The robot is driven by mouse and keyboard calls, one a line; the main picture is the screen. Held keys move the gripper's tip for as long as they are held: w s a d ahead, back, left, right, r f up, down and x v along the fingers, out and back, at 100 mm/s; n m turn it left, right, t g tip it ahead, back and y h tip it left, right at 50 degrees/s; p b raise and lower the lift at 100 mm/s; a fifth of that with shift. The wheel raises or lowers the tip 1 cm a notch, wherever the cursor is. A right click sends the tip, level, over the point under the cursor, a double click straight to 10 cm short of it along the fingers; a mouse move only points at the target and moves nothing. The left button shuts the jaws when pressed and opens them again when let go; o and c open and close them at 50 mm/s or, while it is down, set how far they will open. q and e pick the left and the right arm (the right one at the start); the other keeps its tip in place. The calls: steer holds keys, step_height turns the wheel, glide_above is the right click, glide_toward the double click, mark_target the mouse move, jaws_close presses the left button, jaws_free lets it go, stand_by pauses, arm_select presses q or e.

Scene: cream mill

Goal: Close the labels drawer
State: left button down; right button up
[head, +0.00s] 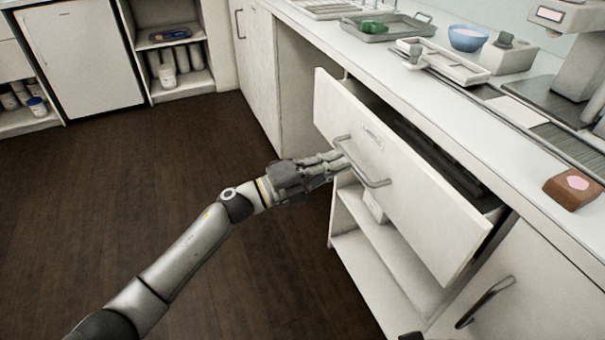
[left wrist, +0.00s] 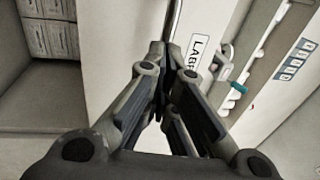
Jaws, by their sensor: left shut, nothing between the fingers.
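The labels drawer (head: 400,175) is pulled out from under the counter, its white front standing well clear of the cabinet. It has a bar handle (head: 362,165) and a small label plate. In the left wrist view the label (left wrist: 195,52) on the drawer front reads "LAB", the rest hidden by a finger. My left gripper (head: 338,160) is shut and empty, with its fingertips at the drawer front beside the handle; I cannot tell whether they touch. The drawer's inside shows only as a dark strip behind its front.
The counter (head: 400,70) above holds a grey tray (head: 388,27), a blue bowl (head: 467,38) and a brown block (head: 572,188). Open shelves (head: 385,265) lie below the drawer. A cabinet door with a handle (head: 485,302) is at right. The dark floor (head: 120,190) at left is clear.

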mark_target(364, 153)
arm_select(q)
steer(key=x, duration=0.2)
steer(key=b+x, duration=0.1)
steer(key=x, duration=0.1)
steer(key=f+x, duration=0.1)
steer(key=x, duration=0.1)
steer(key=shift+w+d+f+b, duration=0.1)
steer(key=shift+d+b, duration=0.3)
steer(key=shift+d, duration=0.2)
steer(key=shift+w, duration=0.1)
arm_select(e)
steer(key=shift+w+a+f+t, duration=0.3)
steer(key=shift+w+f+t, duration=0.2)
steer(key=shift+w+f, duration=0.35)
arm_select(q)
steer(key=shift+r, duration=0.3)
arm_select(e)
steer(key=shift+w+r, duration=0.1)
